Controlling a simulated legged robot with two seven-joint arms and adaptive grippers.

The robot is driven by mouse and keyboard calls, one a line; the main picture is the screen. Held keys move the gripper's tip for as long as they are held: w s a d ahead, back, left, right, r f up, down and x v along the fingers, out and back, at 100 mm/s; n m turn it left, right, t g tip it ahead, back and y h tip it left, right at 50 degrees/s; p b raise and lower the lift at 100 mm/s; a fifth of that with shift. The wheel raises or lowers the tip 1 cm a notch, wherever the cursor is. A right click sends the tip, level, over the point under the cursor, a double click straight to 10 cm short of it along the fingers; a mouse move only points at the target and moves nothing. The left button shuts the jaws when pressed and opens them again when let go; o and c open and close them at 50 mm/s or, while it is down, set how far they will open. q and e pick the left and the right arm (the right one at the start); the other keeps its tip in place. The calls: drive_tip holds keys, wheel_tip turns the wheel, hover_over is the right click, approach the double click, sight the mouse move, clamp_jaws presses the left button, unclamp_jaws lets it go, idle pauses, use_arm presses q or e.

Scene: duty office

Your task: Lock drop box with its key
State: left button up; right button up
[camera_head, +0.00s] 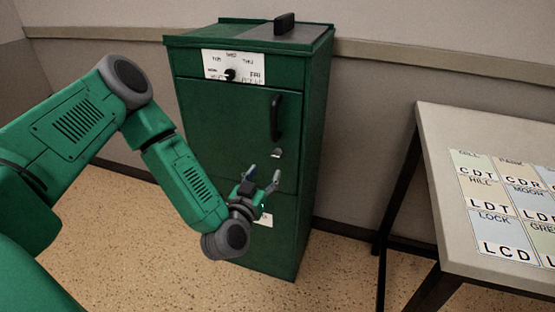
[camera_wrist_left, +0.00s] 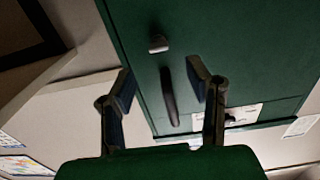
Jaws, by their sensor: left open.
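The green drop box (camera_head: 225,125) stands upright against the wall, its front door shut. A black handle (camera_head: 276,118) is on the door, with a small pale metal piece (camera_head: 277,153) just below it. I cannot tell if this piece is a lock or a key in it. My left gripper (camera_head: 264,174) is open and empty in front of the door, a little below the metal piece. In the left wrist view, the metal piece (camera_wrist_left: 158,43) and handle (camera_wrist_left: 170,92) show between and beyond the open fingers (camera_wrist_left: 160,82). My right gripper is out of view.
A white day panel (camera_head: 233,66) with a black dial (camera_head: 230,75) is above the door. A black grip (camera_head: 284,23) tops the box. A table (camera_head: 475,130) with lettered cards (camera_head: 500,232) stands at right. Speckled floor lies between box and table.

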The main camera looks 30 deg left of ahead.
sight(276, 155)
use_arm(q)
drive_tip(key=b+x, duration=0.1)
drive_tip(key=x, duration=0.8)
drive_tip(key=shift+b, duration=0.35)
drive_tip(key=shift+d, duration=0.1)
drive_tip(key=shift+s+d, duration=0.1)
clamp_jaws()
